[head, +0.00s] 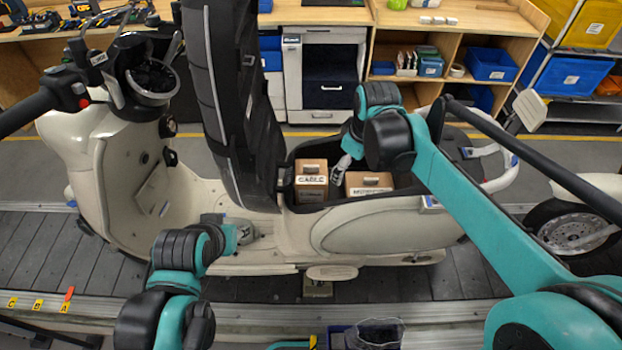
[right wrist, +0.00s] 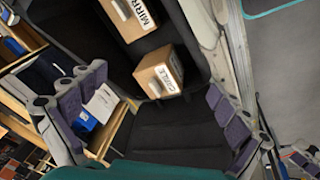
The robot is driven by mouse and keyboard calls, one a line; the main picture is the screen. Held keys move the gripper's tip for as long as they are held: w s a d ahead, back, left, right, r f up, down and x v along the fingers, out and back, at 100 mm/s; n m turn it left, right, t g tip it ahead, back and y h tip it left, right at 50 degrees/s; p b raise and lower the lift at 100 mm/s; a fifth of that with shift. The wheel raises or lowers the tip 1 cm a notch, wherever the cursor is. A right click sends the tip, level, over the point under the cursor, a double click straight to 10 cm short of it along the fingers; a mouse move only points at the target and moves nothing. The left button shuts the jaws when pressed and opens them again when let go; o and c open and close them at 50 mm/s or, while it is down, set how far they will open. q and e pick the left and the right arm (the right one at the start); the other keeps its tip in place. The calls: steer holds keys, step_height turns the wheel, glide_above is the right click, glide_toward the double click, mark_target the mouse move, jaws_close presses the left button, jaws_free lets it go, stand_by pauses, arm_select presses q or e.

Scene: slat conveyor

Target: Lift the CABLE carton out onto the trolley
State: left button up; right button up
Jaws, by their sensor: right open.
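The CABLE carton (head: 311,188) is a small brown box with a white label, in the open under-seat bay of the cream scooter (head: 370,232). A second carton labelled MIRROR (head: 370,190) sits to its right. My right gripper (head: 341,170) is over the bay, close to the CABLE carton. In the right wrist view the open fingers (right wrist: 157,85) spread to either side of the CABLE carton (right wrist: 155,76), with nothing gripped. My left gripper (head: 243,232) is low by the scooter's footboard; its fingers are unclear. I cannot make out the trolley.
The raised black seat (head: 230,100) stands upright just left of the bay. The scooter stands on the dark slat conveyor (head: 465,270). A wooden bench with shelves (head: 455,35) runs along the back. A dark blue tray (head: 338,334) shows at the bottom edge.

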steer(key=w+a+f+n+g, duration=0.1)
steer(key=w+a+f+n, duration=0.35)
steer(key=w, duration=0.25)
steer(key=n+g, duration=0.2)
steer(key=n, duration=0.2)
glide_above(311, 171)
steer(key=shift+m+h, duration=0.25)
steer(key=shift+h, duration=0.05)
steer(key=f, duration=0.4)
steer(key=w+f, duration=0.1)
steer(key=f, duration=0.1)
steer(key=shift+d+f, duration=0.15)
steer(key=shift+d, duration=0.15)
steer(key=shift+a+f, duration=0.15)
steer(key=shift+f, duration=0.5)
step_height(311, 171, down, 7)
steer(key=shift+s+a, duration=0.15)
steer(key=c, duration=1)
